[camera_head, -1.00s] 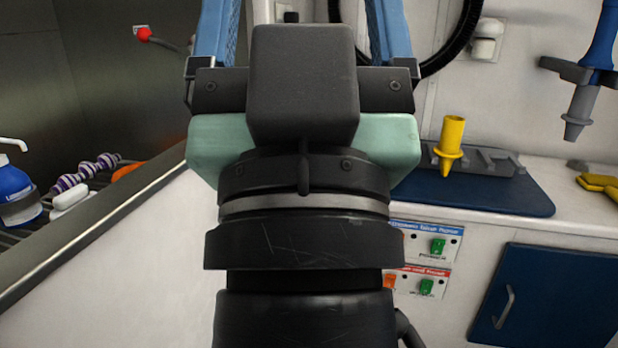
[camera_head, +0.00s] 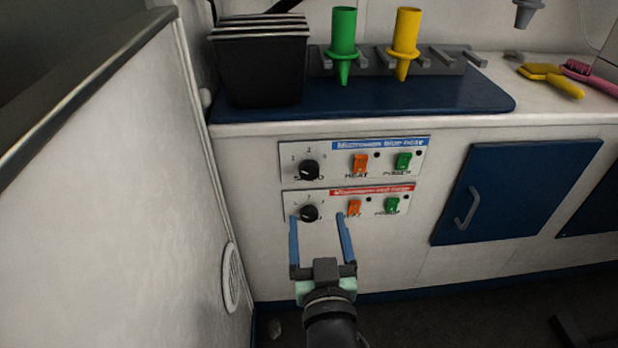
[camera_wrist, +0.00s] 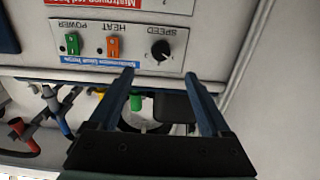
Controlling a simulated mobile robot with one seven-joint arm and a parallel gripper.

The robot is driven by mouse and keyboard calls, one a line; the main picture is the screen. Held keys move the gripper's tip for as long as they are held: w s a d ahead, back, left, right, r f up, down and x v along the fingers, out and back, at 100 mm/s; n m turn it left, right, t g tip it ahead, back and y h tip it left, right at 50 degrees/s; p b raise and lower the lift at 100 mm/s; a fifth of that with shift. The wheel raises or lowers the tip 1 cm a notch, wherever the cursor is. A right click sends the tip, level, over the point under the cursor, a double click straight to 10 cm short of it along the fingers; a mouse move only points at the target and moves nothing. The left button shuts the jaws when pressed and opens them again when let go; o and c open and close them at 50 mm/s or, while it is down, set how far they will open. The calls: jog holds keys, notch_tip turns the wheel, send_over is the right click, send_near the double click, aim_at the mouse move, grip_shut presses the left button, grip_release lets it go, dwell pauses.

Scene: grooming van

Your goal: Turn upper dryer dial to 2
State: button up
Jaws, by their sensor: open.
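The upper dryer dial (camera_head: 309,169) is a black knob at the left of the upper panel (camera_head: 345,158), which has a blue label. The numbers 1 and 2 show above it; its exact setting is too small to read. The lower dial (camera_head: 309,213) is a like knob on the red-labelled panel. My gripper (camera_head: 318,218) is open and empty, its blue fingers apart in front of the lower panel in the head view. In the upside-down wrist view, the upper dial (camera_wrist: 160,50) shows just beyond the fingertips (camera_wrist: 159,75), between their lines, not touched.
Each panel has an orange heat switch (camera_head: 359,163) and a green power switch (camera_head: 403,162). Above is a counter with a blue mat (camera_head: 450,101), a black bin (camera_head: 262,72), and green (camera_head: 343,30) and yellow nozzles (camera_head: 406,32). A white wall (camera_head: 120,190) stands close at left.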

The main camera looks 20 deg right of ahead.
aim_at(310, 174)
jog(key=b+x, duration=0.5)
jog(key=x, duration=0.7)
jog(key=shift+w, duration=0.3)
grip_shut()
jog(key=shift+r+m+p, duration=0.1)
jog(key=shift+m+p, duration=0.2)
jog(key=shift+p, duration=0.15)
jog(key=shift+r+m+p, duration=0.1)
jog(key=shift+m+p, duration=0.9)
jog(key=m+p, duration=0.5)
jog(key=m, duration=0.4)
jog(key=shift+p, duration=0.4)
